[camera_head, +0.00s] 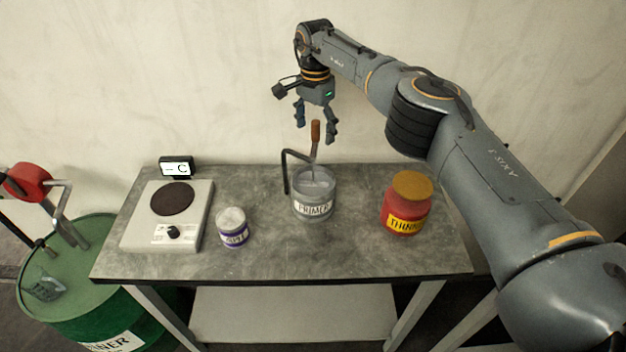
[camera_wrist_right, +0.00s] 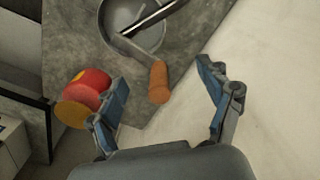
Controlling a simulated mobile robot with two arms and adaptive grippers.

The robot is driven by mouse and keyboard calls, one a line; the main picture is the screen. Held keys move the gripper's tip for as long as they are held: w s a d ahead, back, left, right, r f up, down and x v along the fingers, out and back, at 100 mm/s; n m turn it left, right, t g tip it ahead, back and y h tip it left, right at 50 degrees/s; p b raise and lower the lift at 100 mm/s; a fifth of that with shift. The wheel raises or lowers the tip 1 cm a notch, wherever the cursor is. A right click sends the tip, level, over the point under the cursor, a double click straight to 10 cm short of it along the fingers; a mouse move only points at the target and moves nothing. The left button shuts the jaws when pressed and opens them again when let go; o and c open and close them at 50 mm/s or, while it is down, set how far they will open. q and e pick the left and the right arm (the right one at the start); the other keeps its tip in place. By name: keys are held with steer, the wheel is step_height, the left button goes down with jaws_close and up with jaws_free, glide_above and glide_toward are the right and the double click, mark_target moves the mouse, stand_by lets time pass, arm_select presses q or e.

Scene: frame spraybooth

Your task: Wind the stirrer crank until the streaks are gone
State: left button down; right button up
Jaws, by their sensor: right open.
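The rod runs into an open grey can labelled PRIMER (camera_head: 314,208) on the table. Grey contents show in the can, but I cannot make out streaks. My right gripper (camera_head: 315,134) is open and empty above the handle, fingers pointing down. In the right wrist view the handle (camera_wrist_right: 159,82) lies ahead of the open right gripper (camera_wrist_right: 165,95), apart from both fingers. My left gripper is not in view.
On the grey table (camera_head: 270,262) stand a hot plate (camera_head: 197,223), a small purple-labelled jar (camera_head: 233,228) and a red thinner jar (camera_head: 403,212) with an orange lid. A small display (camera_head: 177,167) stands at the back left. A green drum (camera_head: 60,277) is left of the table.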

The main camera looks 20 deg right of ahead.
step_height(320, 180, up, 8)
steer(key=p, duration=0.5)
steer(key=shift+p, duration=0.4)
